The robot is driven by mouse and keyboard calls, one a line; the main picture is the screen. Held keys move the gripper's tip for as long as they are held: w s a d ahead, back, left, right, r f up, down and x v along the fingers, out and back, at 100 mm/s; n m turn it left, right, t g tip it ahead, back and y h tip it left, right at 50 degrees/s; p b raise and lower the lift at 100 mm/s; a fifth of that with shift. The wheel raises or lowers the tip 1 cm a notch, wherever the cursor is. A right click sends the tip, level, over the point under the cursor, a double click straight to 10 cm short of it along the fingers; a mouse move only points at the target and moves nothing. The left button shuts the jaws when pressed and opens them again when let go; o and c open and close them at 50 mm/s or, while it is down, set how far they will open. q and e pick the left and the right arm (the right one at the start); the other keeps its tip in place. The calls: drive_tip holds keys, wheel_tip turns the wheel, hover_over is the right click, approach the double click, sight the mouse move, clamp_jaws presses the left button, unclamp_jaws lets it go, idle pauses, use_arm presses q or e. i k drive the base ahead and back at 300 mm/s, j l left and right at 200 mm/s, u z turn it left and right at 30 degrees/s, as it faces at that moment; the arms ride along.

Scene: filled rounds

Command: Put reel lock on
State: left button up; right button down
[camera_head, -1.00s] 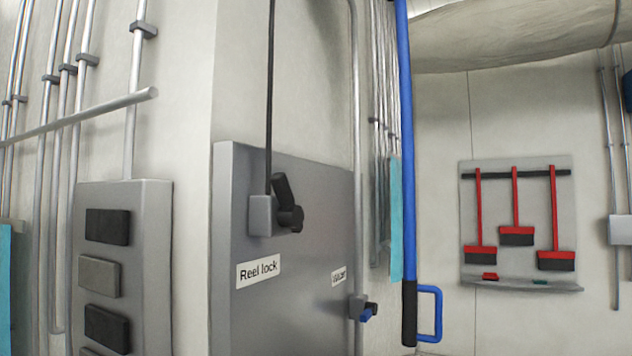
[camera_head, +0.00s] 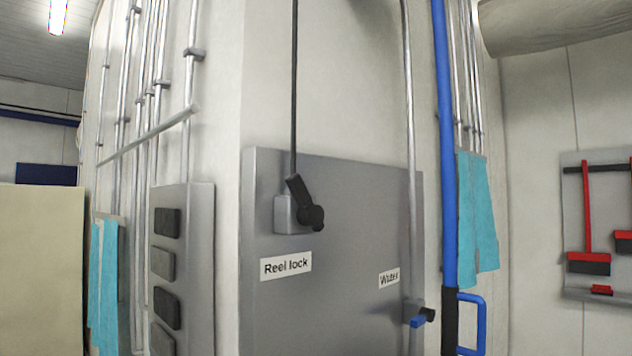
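The reel lock is a black lever handle (camera_head: 306,203) on a small grey box (camera_head: 285,215). It is mounted on a grey metal panel (camera_head: 330,300) on the wall. The lever points up and a little to the left, tilted from upright. A thin black line runs up the wall from the box. A white label reading "Reel lock" (camera_head: 286,265) sits just below it. Neither of my grippers shows in the view.
A water valve with a blue handle (camera_head: 418,321) sits on a pipe at the panel's right, near a "Water" label (camera_head: 389,278). A blue pole (camera_head: 445,150) stands in front. A button box (camera_head: 198,265) is at left. Red brushes (camera_head: 588,262) hang at far right.

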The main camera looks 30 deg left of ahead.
sight(308, 213)
drive_tip(key=l+u, duration=0.1)
drive_tip(key=u, duration=0.25)
drive_tip(key=l+u, duration=0.1)
drive_tip(key=u, duration=0.25)
drive_tip(key=l+u, duration=0.1)
drive_tip(key=u, duration=0.25)
